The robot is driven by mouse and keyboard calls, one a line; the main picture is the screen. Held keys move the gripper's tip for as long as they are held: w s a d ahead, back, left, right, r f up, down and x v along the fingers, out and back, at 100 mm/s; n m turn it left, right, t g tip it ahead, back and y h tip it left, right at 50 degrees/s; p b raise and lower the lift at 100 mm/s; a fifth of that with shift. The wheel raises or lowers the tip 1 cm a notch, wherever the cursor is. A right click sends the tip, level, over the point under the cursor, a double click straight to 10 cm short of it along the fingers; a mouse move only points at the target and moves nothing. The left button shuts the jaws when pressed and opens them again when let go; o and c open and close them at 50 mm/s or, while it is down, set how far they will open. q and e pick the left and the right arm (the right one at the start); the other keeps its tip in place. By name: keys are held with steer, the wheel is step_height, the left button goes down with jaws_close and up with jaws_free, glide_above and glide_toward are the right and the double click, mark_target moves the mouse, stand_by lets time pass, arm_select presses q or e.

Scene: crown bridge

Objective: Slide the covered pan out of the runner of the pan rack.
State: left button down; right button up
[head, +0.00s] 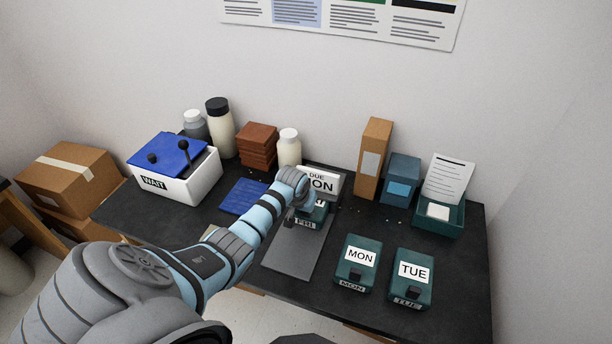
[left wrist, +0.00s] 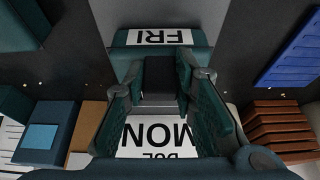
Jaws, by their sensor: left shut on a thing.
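The covered pan (head: 305,224) is teal with a white FRI label, in the middle of the table. It also shows in the left wrist view (left wrist: 118,56). A white DUE MON sign (head: 323,182) stands behind it, apparently on the pan rack, whose runner I cannot make out. My left gripper (head: 291,214) is over the pan. In the left wrist view, its fingers (left wrist: 160,85) are shut on the pan's dark grip, with the FRI label just beyond. My arm hides much of the pan and rack. My right gripper is not in view.
A bare grey plate (head: 292,255) lies in front of the pan. Teal covered pans marked MON (head: 348,275) and TUE (head: 400,285) sit to the right. A blue mat (head: 243,196) and a white WAIT bin (head: 190,183) are left. Boxes and bottles line the back.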

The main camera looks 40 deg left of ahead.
arm_select(q)
steer(key=shift+s, duration=0.1)
steer(key=shift+s+d+p, duration=0.25)
steer(key=shift+s+p, duration=0.1)
steer(key=shift+s, duration=0.25)
steer(key=shift+s+d+p, duration=0.2)
steer(key=shift+s+p, duration=0.15)
steer(key=shift+s, duration=0.2)
steer(key=shift+s+d, duration=0.2)
steer(key=shift+s, duration=0.35)
steer(key=shift+s+d, duration=0.2)
steer(key=shift+s, duration=0.35)
steer(key=shift+s+d, duration=0.25)
steer(key=shift+s, duration=0.5)
steer(key=shift+s+d, duration=0.25)
steer(key=shift+s, duration=0.45)
steer(key=shift+r, duration=0.1)
steer(key=shift+r, duration=2.9)
